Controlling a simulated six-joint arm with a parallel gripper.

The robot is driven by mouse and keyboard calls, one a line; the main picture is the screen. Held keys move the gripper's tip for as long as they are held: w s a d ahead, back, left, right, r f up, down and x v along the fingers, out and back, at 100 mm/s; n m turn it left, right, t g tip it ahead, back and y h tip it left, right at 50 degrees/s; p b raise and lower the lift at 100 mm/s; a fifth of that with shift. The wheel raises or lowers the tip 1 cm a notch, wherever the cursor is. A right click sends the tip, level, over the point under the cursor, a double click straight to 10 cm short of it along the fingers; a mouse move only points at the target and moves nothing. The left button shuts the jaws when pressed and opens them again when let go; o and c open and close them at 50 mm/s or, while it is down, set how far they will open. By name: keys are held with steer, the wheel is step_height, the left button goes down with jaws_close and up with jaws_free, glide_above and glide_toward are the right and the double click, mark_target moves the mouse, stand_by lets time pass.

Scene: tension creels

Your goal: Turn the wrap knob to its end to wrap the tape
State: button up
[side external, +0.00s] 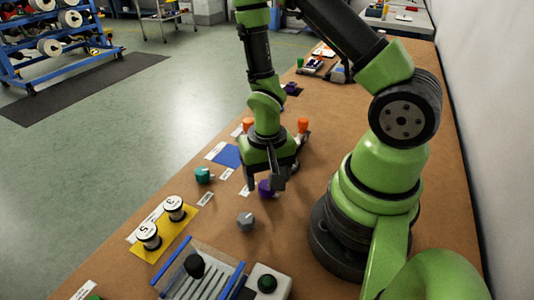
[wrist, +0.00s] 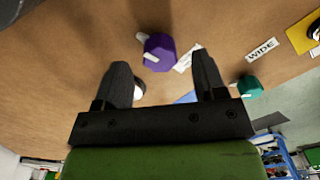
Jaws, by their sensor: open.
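A purple knob (side external: 265,188) with a pale pointer stands on the brown table. In the wrist view the purple knob (wrist: 158,52) shows between and just beyond my fingertips, with a small printed label (wrist: 188,57) beside it, too blurred to read. I cannot tell from the lettering which knob is the wrap knob. My gripper (side external: 266,180) points down over the purple knob, its fingers apart and empty; in the wrist view the gripper (wrist: 159,64) shows no clear contact with it. No tape can be clearly made out.
A teal knob (side external: 203,174) stands to the left and a grey knob (side external: 245,221) nearer the camera. White spools (side external: 149,236) stand on a yellow plate. Orange-topped parts (side external: 303,125) and a blue patch (side external: 228,156) lie behind my gripper. A slatted panel with a black knob (side external: 195,265) is in front.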

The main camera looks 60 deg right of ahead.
mark_target(265, 186)
step_height(265, 186, up, 8)
stand_by(0.4)
steer(key=shift+f, duration=0.1)
stand_by(0.4)
steer(key=n, duration=2.4)
steer(key=shift+a+f, duration=0.2)
steer(key=shift+f, duration=4.8)
steer(key=shift+c, duration=0.4)
steer(key=c, duration=0.8)
steer(key=shift+c, duration=0.2)
